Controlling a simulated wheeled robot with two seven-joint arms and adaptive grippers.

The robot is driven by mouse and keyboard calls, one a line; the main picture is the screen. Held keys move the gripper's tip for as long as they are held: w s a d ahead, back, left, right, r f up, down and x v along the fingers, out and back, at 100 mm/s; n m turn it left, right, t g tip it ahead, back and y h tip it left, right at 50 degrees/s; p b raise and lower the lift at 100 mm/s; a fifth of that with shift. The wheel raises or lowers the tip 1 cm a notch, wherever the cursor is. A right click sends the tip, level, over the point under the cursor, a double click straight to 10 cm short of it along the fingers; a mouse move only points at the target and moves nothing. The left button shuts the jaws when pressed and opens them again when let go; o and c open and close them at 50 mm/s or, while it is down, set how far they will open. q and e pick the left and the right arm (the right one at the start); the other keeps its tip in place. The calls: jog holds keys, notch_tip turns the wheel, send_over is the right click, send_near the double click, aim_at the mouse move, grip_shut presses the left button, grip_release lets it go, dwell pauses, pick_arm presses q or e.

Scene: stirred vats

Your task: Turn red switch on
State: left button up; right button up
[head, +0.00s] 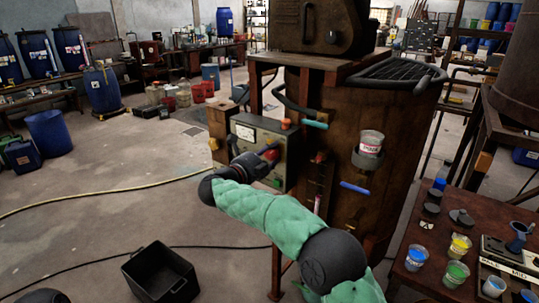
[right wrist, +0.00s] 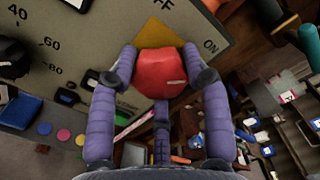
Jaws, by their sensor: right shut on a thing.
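The red switch (right wrist: 158,72) is a faceted red knob on a grey panel (right wrist: 75,30), seen in the right wrist view. The panel bears the words OFF above the knob and ON to its right. My right gripper (right wrist: 157,78) is shut on the red switch, with a purple-padded finger on either side of it. In the head view my right gripper (head: 266,157) reaches the front of the control box (head: 247,131), and its fingers partly hide the switch. I cannot tell which label the switch points at.
The box is beside a rusty vat (head: 390,115) with a teal handle (head: 314,125), a blue handle (head: 355,188) and a jar (head: 370,143). A table with paint cups (head: 460,246) stands at right. A black bin (head: 160,273) and cables lie on the floor, largely clear at left.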

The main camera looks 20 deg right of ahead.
jog(key=o, duration=1.2)
jog(key=shift+a, duration=0.1)
jog(key=shift+c, duration=0.2)
jog(key=v, duration=1.2)
